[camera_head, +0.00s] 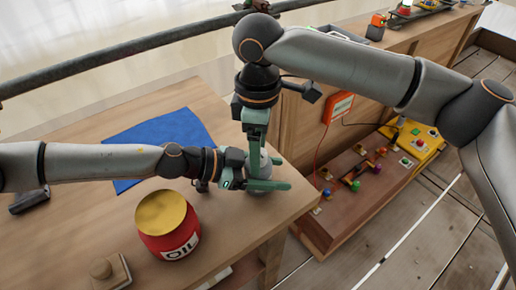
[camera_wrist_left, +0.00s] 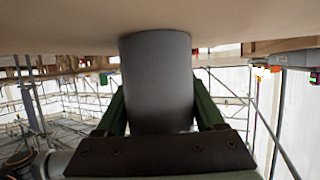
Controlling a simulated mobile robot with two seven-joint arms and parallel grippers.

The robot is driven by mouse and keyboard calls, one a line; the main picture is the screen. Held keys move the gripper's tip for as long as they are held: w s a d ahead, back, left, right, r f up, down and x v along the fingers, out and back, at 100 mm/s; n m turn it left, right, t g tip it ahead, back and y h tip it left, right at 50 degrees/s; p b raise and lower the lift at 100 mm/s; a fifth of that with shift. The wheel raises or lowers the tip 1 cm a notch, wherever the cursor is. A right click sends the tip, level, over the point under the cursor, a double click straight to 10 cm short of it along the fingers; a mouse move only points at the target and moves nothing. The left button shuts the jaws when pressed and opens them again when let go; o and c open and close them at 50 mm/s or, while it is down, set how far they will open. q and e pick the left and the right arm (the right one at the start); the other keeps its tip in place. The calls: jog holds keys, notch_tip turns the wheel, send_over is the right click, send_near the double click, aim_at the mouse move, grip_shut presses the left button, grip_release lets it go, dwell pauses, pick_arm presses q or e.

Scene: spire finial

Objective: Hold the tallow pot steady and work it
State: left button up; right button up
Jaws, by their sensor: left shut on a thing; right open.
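The tallow pot looks like a plain grey cylinder (camera_wrist_left: 158,80) in the left wrist view, standing against the wooden table surface. My left gripper (camera_wrist_left: 160,112) has a finger on each side of it and is shut on it. In the head view the left gripper (camera_head: 262,174) is near the table's right corner, and the pot (camera_head: 264,163) is mostly hidden by the grippers. My right gripper (camera_head: 254,150) points down from above, directly over the pot. It is open; its fingertips are partly hidden, and I cannot tell whether they touch the pot.
A red OIL can (camera_head: 182,240) with a yellow lid stands on the table, front left of the grippers. A blue cloth (camera_head: 150,138) lies behind my left arm. A knobbed wooden block (camera_head: 112,273) is at the front. An orange device (camera_head: 338,106) and a knobbed panel (camera_head: 345,215) are right.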

notch_tip(320, 180, up, 12)
jog(key=shift+f, duration=0.15)
dwell(0.4)
pick_arm(q)
jog(key=o, duration=1.5)
jog(key=shift+a, duration=0.1)
